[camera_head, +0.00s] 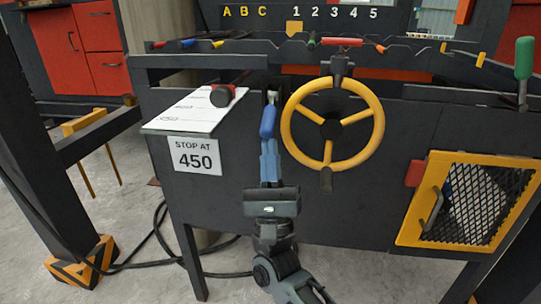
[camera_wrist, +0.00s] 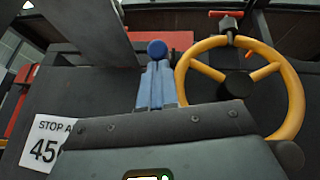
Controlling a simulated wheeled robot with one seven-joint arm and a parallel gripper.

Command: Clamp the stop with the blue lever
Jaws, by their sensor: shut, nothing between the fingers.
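The blue lever (camera_head: 267,122) is on the dark front panel of the bench, left of the yellow handwheel, with a grey metal part above its blue grip. In the wrist view its rounded blue end (camera_wrist: 157,50) shows just beyond my fingertips. My gripper (camera_head: 269,145) has light blue fingers, side by side and shut with nothing between them. The fingers (camera_wrist: 156,68) point up at the lever's lower end; I cannot tell whether they touch it. The stop itself I cannot make out. A white sign (camera_head: 194,155) reads "STOP AT 450".
The yellow handwheel (camera_head: 330,122) stands close right of my gripper. A white sheet (camera_head: 195,108) with a red-and-black object (camera_head: 222,95) lies at left. A yellow mesh door (camera_head: 468,201) is at lower right, a green handle (camera_head: 524,58) at far right. Black cables lie on the floor.

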